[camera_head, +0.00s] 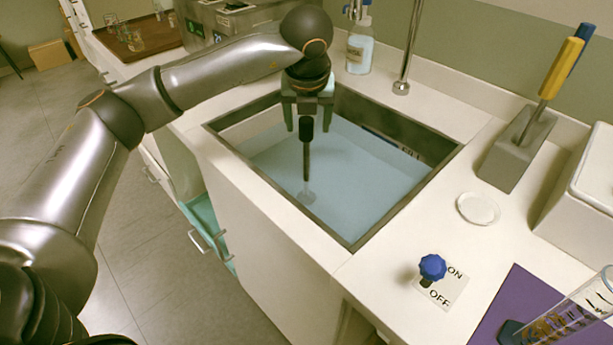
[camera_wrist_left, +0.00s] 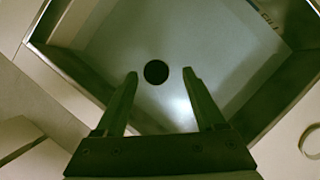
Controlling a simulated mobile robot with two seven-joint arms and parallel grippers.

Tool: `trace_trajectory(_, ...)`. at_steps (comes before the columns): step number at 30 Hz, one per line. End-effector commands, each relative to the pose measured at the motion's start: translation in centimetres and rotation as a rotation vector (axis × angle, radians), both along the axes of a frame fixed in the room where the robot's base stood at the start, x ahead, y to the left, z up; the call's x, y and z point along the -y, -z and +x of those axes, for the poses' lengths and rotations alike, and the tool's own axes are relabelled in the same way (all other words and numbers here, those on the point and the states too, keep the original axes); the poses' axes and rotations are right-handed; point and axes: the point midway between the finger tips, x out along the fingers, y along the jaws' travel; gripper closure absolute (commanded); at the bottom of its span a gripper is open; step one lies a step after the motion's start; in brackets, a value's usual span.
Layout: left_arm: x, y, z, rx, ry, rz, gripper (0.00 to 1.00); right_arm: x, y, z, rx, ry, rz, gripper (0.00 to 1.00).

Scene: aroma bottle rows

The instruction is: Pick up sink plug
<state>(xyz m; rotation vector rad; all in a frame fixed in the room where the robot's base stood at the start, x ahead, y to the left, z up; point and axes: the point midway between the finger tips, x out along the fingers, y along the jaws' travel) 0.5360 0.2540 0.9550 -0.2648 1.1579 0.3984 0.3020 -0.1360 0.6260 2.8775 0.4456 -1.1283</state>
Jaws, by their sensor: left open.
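The sink plug (camera_head: 306,160) is a dark upright rod with a thicker black top and a pale base under the bluish water of the sink (camera_head: 352,240). My left gripper (camera_head: 307,122) is open, pointing down above the sink, with its fingertips on either side of the plug's top in the head view. In the left wrist view the plug's round black top (camera_wrist_left: 156,72) shows between the fingertips (camera_wrist_left: 160,73), with a gap on both sides. I cannot tell exactly how far the fingertips are above or beside the top. My right gripper is not in view.
A faucet pipe (camera_head: 407,50) and a bottle (camera_head: 360,48) stand behind the sink. The counter left of the sink is narrow.

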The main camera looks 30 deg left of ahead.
Motion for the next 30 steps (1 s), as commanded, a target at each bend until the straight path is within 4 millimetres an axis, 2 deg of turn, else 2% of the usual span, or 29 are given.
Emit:
trace_trajectory(12, -1.4, 4.4, 1.9, -0.001, -0.001, -0.001, 0.29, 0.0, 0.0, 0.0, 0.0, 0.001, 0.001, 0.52)
trace_trajectory(21, -1.4, 4.8, 2.1, 0.0, 0.0, -0.001, 0.3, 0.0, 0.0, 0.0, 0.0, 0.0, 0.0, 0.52)
trace_trajectory(30, -1.4, 4.7, 2.1, 0.001, 0.001, -0.002, 0.64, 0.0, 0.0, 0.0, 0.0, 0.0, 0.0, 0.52)
